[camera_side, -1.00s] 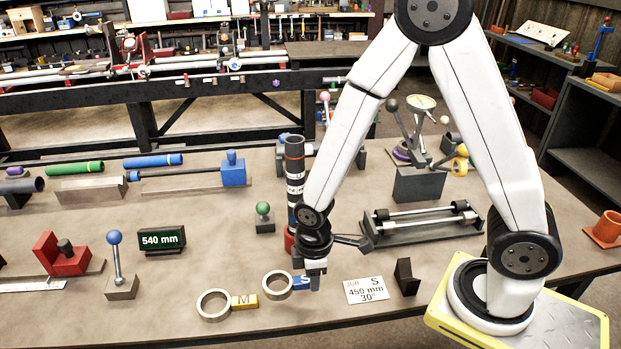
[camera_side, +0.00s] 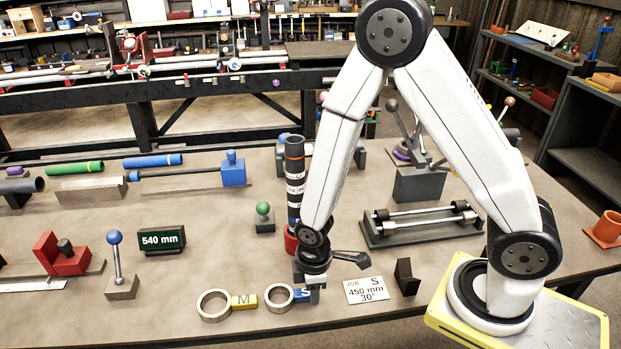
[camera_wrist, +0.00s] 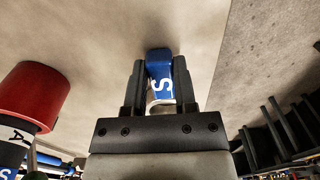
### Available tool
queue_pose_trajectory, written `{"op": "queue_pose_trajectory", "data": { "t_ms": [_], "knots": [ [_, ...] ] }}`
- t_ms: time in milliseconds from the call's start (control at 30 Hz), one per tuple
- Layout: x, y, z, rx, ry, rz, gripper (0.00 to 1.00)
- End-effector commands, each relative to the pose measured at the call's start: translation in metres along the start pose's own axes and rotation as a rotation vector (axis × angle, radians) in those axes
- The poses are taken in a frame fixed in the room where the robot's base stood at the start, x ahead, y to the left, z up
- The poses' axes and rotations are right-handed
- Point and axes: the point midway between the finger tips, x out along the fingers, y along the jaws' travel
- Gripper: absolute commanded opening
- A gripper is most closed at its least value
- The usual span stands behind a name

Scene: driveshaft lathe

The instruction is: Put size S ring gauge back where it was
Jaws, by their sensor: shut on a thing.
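The size S ring gauge (camera_side: 279,297) is a metal ring with a blue handle marked S. It lies at or just above the table near the front edge; I cannot tell if it touches. My gripper (camera_side: 309,292) points down and is shut on its blue handle. In the wrist view, the blue handle (camera_wrist: 160,75) sits between the two dark fingers of my gripper (camera_wrist: 160,85), and most of the ring is hidden behind my gripper body. The size M ring gauge (camera_side: 214,305), with a yellow handle, lies just left of the S ring.
A job card (camera_side: 366,290) reading S, 450 mm, 30° lies to the right, with a black wedge (camera_side: 406,277) beyond it. A dark banded column with a red base (camera_side: 291,240) stands close behind my gripper. The front table edge is near.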

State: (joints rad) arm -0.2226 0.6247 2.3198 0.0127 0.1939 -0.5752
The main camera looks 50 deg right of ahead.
Motion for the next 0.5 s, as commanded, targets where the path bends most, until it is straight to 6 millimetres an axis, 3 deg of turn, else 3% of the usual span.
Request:
{"op": "queue_pose_trajectory", "data": {
  "t_ms": [333, 367, 467, 500],
  "knots": [
    [0.0025, 0.0002, -0.0003, 0.0, 0.001, 0.001, 0.0],
    [0.0028, 0.0001, -0.0002, 0.0, 0.001, 0.0, 0.38],
    [0.0025, 0.0002, -0.0003, 0.0, 0.001, 0.001, 0.69],
    [0.0025, 0.0002, -0.0003, 0.0, 0.001, 0.001, 0.7]
  ]
}}
